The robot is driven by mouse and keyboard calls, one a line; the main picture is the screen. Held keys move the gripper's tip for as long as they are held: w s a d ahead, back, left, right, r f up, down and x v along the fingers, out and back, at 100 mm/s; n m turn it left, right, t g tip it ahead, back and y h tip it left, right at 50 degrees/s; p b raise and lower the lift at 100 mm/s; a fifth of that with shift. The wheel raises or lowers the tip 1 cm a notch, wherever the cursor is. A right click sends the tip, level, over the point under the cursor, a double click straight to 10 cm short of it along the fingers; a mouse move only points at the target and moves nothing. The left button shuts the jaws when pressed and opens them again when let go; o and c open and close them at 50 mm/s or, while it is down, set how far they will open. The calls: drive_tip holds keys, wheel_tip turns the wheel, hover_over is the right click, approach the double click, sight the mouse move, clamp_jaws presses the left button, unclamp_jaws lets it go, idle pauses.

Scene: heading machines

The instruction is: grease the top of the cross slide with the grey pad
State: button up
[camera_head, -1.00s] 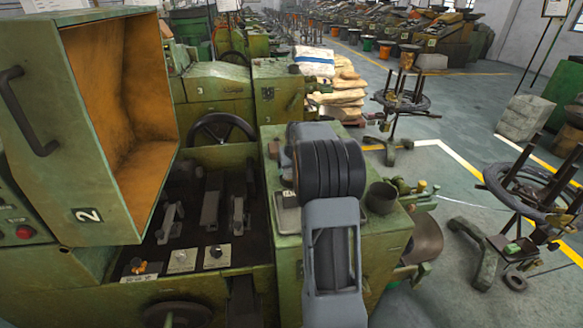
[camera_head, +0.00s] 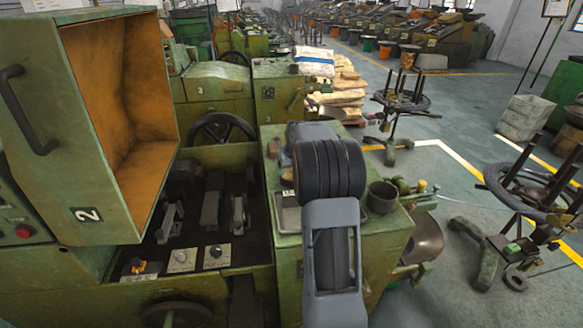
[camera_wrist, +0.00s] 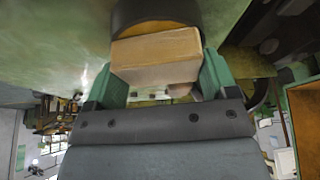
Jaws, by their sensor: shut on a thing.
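My gripper (camera_wrist: 157,80) shows in the wrist view, its two green fingers shut on a tan block (camera_wrist: 156,56). No grey face of a pad shows on the block from this side. A dark rounded rim lies just beyond the block; I cannot tell whether they touch. In the head view my own arm hides the gripper and what it holds, over the top of the green machine. Dark slide parts (camera_head: 210,208) sit in the open bay left of my arm; I cannot tell which is the cross slide.
The raised guard (camera_head: 86,140) stands open left of the bay. A dark cup (camera_head: 381,196) and a small tray (camera_head: 288,217) are on the machine top beside my arm. A handwheel (camera_head: 222,131) is behind the bay.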

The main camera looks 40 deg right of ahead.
idle(0.3)
drive_tip(key=shift+r+p, duration=2.4)
drive_tip(key=shift+r, duration=1.05)
